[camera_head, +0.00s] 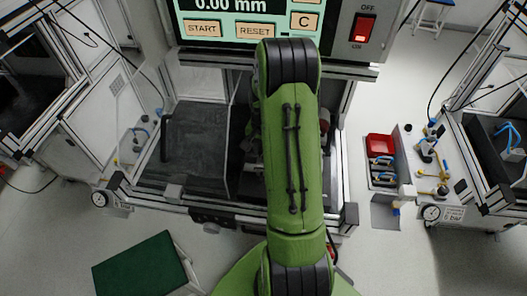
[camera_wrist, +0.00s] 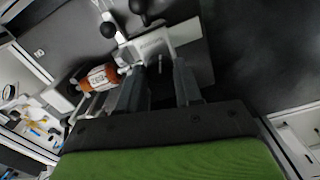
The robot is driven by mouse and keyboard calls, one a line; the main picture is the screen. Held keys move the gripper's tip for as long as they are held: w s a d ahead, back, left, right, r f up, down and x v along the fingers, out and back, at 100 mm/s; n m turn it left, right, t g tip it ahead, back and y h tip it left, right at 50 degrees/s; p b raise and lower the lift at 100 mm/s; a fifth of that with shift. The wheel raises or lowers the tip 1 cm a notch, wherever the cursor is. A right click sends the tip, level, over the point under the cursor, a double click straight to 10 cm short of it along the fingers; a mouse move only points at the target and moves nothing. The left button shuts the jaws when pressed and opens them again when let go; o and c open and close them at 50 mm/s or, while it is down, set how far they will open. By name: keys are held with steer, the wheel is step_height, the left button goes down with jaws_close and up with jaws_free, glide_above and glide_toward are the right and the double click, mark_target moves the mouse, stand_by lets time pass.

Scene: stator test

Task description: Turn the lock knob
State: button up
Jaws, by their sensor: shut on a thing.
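In the wrist view my gripper (camera_wrist: 163,68) reaches down to a light grey metal fixture (camera_wrist: 157,42). Its two grey fingers are closed around a small part at the fixture's near edge, which I take to be the lock knob. The fingers and shadow hide most of that part, so its turn angle cannot be told. An orange-brown cylinder with a white label (camera_wrist: 101,77) lies just left of the fingers. In the head view my green arm covers the gripper and the fixture.
In the head view a test bench (camera_head: 185,150) surrounds the arm, under a screen panel (camera_head: 245,28) with a red switch (camera_head: 363,29). A red bin (camera_head: 379,145) stands right. A green-topped stool (camera_head: 140,265) stands front left.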

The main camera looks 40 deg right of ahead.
steer(key=m+b, duration=0.1)
steer(key=m, duration=0.2)
steer(key=shift+m, duration=0.3)
stand_by(0.3)
steer(key=o, duration=1)
steer(key=shift+o, duration=0.2)
steer(key=shift+r, duration=0.1)
step_height(320, 180, up, 16)
steer(key=p, duration=0.1)
